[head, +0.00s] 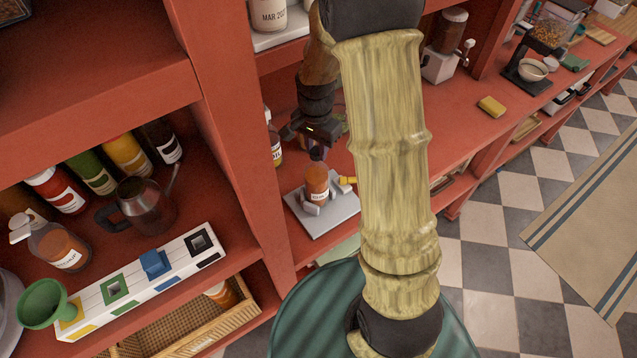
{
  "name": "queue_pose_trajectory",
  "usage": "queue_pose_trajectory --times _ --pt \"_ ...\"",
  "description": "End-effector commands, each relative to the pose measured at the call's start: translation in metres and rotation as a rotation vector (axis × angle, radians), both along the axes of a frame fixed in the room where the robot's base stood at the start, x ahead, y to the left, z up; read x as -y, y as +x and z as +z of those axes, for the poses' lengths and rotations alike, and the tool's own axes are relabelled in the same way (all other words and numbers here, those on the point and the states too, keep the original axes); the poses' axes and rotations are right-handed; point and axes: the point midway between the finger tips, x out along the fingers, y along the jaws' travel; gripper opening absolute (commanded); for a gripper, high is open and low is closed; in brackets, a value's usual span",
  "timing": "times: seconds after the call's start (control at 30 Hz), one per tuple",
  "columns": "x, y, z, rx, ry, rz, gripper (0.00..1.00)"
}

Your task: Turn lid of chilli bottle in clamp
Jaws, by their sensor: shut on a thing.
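The chilli bottle (318,188), orange-red with a pale label, stands upright in the clamp. The clamp (340,212) has a grey base plate, pale jaws around the bottle and a yellow knob on its right. My gripper (317,152) reaches down from above and is shut on the dark lid at the top of the bottle. The fingers hide most of the lid, and its threads cannot be seen. My arm crosses the middle of the view and covers part of the shelf behind.
Another bottle (274,145) stands left of the clamp, close to the red upright. On the lower left shelf are several sauce bottles, a metal jug (146,207), a block board (150,283) and a green funnel (42,304). A yellow sponge (492,106) lies on the right counter.

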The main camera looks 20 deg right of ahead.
Motion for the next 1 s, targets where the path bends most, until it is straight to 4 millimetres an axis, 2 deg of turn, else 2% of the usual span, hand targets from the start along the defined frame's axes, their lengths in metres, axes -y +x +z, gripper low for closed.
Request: queue_pose_trajectory --times 0.53,1.0 --pt "0.0010 0.0003 0.0004 0.001 0.001 0.038 0.00" --pt "0.0012 0.0000 0.0015 0.000 0.002 0.603 0.00"
